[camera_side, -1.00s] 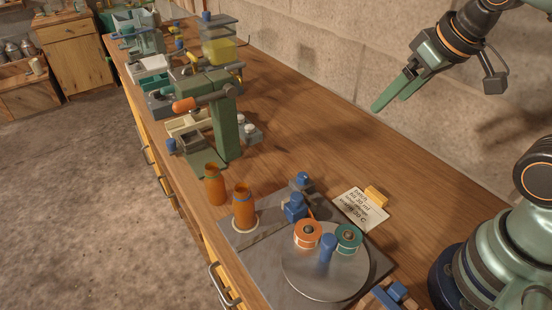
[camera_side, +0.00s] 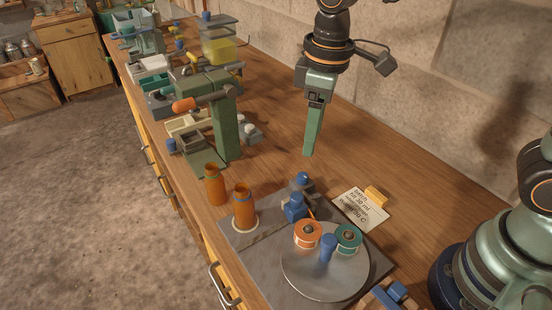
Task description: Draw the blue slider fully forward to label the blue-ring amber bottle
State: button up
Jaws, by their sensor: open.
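The blue-ring amber bottle (camera_side: 245,207) stands upright on a pale round seat at the left end of a grey plate (camera_side: 252,237). A blue block (camera_side: 294,208), which looks like the slider, sits on the plate to the right of the bottle, apart from it. A blue knob (camera_side: 303,178) on a grey block is just behind. My gripper (camera_side: 309,154) points down above the bench, behind the blue block and touching nothing I can make out. Its fingers overlap in this view, so the gap between them is hidden; the gripper is open and looks empty.
A second amber bottle (camera_side: 214,184) stands left of the ringed one. A round turntable (camera_side: 318,286) carries an orange reel (camera_side: 308,234), a green reel (camera_side: 348,238) and a blue post (camera_side: 327,248). A written card (camera_side: 359,210) lies behind. A green press (camera_side: 227,125) stands at the left.

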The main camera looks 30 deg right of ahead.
aim_at(297, 196)
jog(key=shift+n+g, duration=0.4)
jog(key=shift+n, duration=0.2)
jog(key=a+f, duration=0.1)
jog(key=f, duration=0.8)
jog(key=a+f, duration=0.1)
jog(key=f, duration=0.3)
jog(key=shift+a+f, duration=0.3)
jog(key=shift+f, duration=0.1)
grip_shut()
jog(key=shift+r, duration=0.1)
